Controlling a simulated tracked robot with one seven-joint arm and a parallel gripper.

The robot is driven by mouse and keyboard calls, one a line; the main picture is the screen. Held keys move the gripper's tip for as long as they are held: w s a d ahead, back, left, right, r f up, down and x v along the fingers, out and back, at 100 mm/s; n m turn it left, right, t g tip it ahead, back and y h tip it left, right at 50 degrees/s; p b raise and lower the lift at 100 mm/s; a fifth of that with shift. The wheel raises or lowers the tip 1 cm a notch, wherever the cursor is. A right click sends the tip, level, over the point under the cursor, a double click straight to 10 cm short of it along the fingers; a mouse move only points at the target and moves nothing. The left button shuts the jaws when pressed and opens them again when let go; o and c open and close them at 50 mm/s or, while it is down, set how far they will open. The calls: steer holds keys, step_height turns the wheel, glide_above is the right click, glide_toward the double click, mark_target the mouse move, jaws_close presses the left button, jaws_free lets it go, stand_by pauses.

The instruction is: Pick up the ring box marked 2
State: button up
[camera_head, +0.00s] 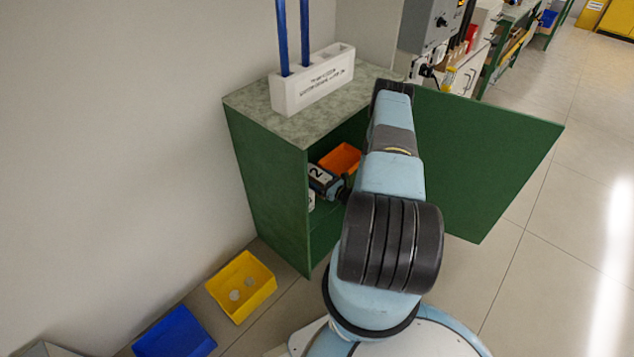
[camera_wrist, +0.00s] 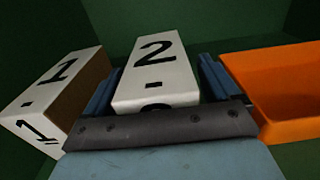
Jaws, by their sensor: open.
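The white ring box marked 2 (camera_wrist: 158,75) stands inside the green cabinet, with a black 2 on its top. In the head view only a small part of it (camera_head: 317,173) shows beside my gripper. My gripper (camera_wrist: 160,82) is open, with one blue finger on each side of the box. The box lies between the fingers; I cannot tell whether either finger touches it. In the head view my gripper (camera_head: 328,183) is inside the cabinet, partly hidden by my arm.
A white box marked 1 (camera_wrist: 55,95) stands close to the left finger. An orange bin (camera_wrist: 275,85) is close on the right. The cabinet's green door (camera_head: 490,150) stands open. A white block with blue rods (camera_head: 315,82) is on top. Yellow (camera_head: 262,292) and blue (camera_head: 175,335) bins are on the floor.

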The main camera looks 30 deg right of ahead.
steer(key=shift+w+a, duration=0.1)
steer(key=shift+w, duration=0.2)
steer(key=c, duration=1.2)
